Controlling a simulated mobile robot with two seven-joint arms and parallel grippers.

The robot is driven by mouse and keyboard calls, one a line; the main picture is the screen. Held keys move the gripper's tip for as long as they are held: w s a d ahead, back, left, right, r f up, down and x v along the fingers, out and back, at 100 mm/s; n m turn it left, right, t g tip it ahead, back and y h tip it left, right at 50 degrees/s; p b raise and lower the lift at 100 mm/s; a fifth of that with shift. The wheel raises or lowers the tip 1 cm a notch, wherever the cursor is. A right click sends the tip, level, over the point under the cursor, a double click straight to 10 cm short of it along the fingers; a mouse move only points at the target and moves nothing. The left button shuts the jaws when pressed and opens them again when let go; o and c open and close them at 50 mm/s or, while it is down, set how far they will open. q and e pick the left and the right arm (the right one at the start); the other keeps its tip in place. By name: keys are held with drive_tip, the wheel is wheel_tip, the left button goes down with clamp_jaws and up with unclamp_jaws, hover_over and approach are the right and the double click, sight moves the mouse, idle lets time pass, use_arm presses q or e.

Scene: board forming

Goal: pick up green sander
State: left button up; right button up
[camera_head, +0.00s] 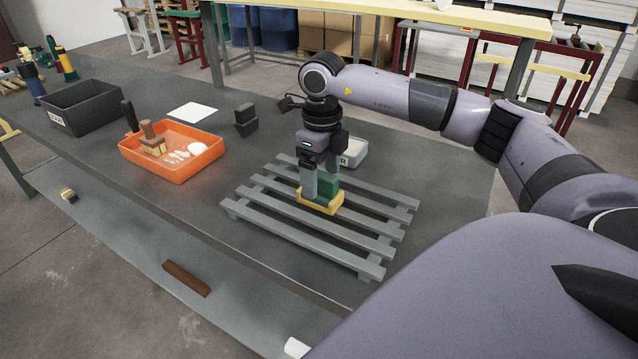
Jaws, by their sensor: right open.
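The green sander (325,188) has a green body on a yellow base and sits on the grey slatted rack (262,213) on the dark table. My right gripper (321,178) comes down over the sander from above. Its fingers are apart, one on the left side of the green body and one behind it to the right. I cannot tell whether the fingers touch the sander. The gripper covers part of the sander's top. My left gripper is not in view.
An orange tray (180,172) with a brush and white pieces stands to the left. A dark bin (85,105), a white sheet (192,112), a black block (246,120) and a pale container (354,152) are also on the table (215,215). A lower shelf runs along the front.

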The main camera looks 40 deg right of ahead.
wheel_tip(320, 180, down, 3)
drive_tip(key=shift+a+f, duration=0.1)
drive_tip(key=shift+w, duration=0.1)
drive_tip(key=c, duration=1.3)
wheel_tip(320, 180, up, 13)
wheel_tip(320, 180, up, 6)
drive_tip(key=p, duration=0.2)
hover_over(320, 174)
drive_tip(key=shift+r, duration=0.6)
